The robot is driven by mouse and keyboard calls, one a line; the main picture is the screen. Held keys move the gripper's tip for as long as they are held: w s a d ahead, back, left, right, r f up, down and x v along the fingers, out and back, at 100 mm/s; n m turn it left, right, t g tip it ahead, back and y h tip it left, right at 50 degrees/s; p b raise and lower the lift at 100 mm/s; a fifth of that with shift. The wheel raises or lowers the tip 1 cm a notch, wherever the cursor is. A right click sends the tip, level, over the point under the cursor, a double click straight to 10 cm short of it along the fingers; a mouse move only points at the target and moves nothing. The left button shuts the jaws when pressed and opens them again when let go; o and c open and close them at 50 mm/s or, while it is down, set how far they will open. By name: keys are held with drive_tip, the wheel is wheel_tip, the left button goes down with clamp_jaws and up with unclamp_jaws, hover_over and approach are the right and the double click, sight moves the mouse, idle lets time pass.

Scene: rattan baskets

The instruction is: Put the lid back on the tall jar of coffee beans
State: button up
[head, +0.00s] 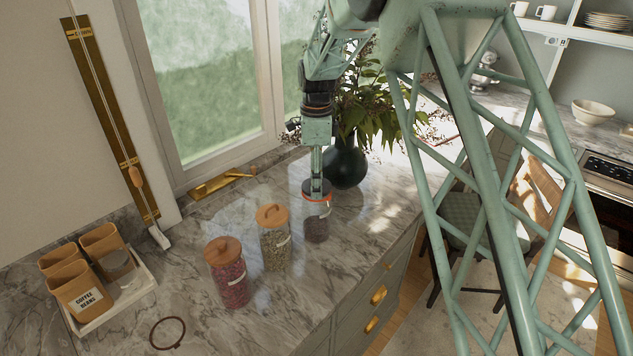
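The jar of dark coffee beans (316,227) stands upright on the marble counter, at the right end of a row of three glass jars. My gripper (318,189) points straight down over its mouth. An orange-brown lid (326,199) shows as a rim around the fingertips, at the jar's top. My gripper hides the middle of the lid and its knob. I cannot tell whether the lid rests on the jar or is just above it, or whether the fingers are closed on it.
A lidded jar with pale contents (275,249) and a lidded red jar (231,283) stand to the left. A dark vase with leafy branches (346,163) is close behind right. A white tray (100,320) holds tan containers. A dark ring (168,333) lies in front.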

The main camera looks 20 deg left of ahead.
idle(0.4)
drive_tip(key=o, duration=0.9)
drive_tip(key=shift+o, duration=0.5)
drive_tip(key=o, duration=0.4)
drive_tip(key=shift+r, duration=0.1)
drive_tip(key=shift+r+p, duration=1.6)
drive_tip(key=shift+r, duration=1.75)
